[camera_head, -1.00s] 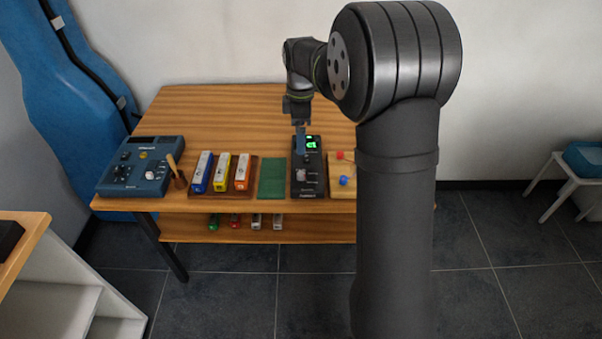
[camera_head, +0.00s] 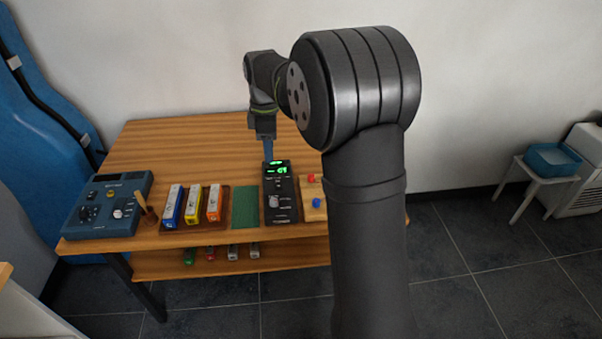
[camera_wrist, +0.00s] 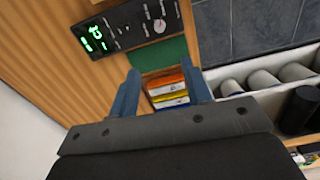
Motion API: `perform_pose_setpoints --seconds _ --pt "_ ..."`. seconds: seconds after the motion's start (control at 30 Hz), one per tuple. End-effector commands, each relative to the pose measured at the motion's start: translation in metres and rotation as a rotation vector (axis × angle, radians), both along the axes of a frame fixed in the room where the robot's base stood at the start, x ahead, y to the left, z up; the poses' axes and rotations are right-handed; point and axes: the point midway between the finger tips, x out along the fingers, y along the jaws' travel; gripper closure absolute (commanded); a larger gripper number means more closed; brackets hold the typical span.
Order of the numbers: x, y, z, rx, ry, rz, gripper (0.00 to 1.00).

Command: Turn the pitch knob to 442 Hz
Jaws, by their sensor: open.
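A black tuner box (camera_head: 280,207) with a lit green display stands near the table's front edge, right of a green mat. Its pale round knob (camera_head: 273,201) sits below the display; the knob also shows in the wrist view (camera_wrist: 159,25). The display digits are too small and tilted to read for sure. My gripper (camera_head: 268,155) is open and empty, just behind the display end of the box. In the wrist view the blue fingers of my gripper (camera_wrist: 160,85) are apart, with the tuner box (camera_wrist: 125,24) beyond them at the top, touching neither finger.
The green mat (camera_head: 245,207), a rack of blue, yellow and orange boxes (camera_head: 194,205) and a blue device (camera_head: 108,206) stand to the left. A wooden block with red and blue knobs (camera_head: 313,203) stands close at the right. The table (camera_head: 170,150) is clear at the back.

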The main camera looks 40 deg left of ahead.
Motion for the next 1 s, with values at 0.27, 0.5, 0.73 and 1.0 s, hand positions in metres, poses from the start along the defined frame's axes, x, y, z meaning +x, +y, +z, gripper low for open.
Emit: perform_pose_setpoints --seconds 0.27,0.5,0.73,1.0 --pt "0.000 0.000 -0.004 0.000 0.000 -0.483 0.55" --pt "0.000 0.000 -0.007 0.000 0.000 -0.995 0.55" --pt "0.000 0.000 -0.011 -0.001 -0.001 -1.483 0.55" --pt "0.000 0.001 -0.014 -0.001 -0.001 -1.927 0.55"
